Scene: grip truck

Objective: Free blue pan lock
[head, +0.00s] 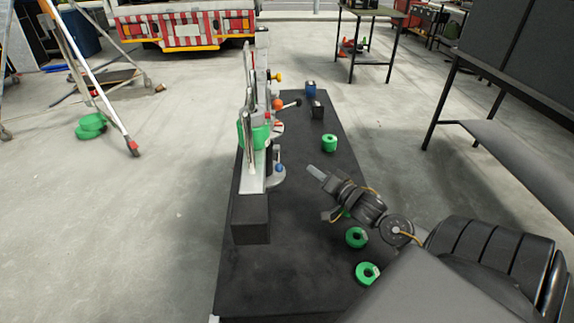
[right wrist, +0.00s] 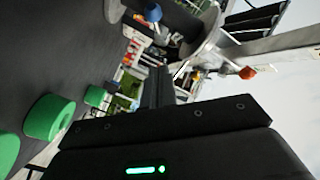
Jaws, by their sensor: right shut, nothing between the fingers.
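The blue pan lock (head: 280,168) is a small blue knob low on the right side of the grey camera head rig (head: 254,165), on the dark table. In the right wrist view the blue knob (right wrist: 153,13) shows at the top, on a thin stem beside a round metal part. My right gripper (head: 315,172) is to the right of the blue knob in the head view, apart from it, shut and empty. Its dark jaw (right wrist: 160,88) points into the right wrist view. An orange knob (head: 277,104) sits higher on the rig. My left gripper is not in view.
The long dark table (head: 300,275) holds green rolls (head: 329,143) along its right side, two of them near my right arm. A black block (head: 317,110) and a blue item (head: 311,88) stand farther back. A black box (head: 251,219) is at the rig's near end.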

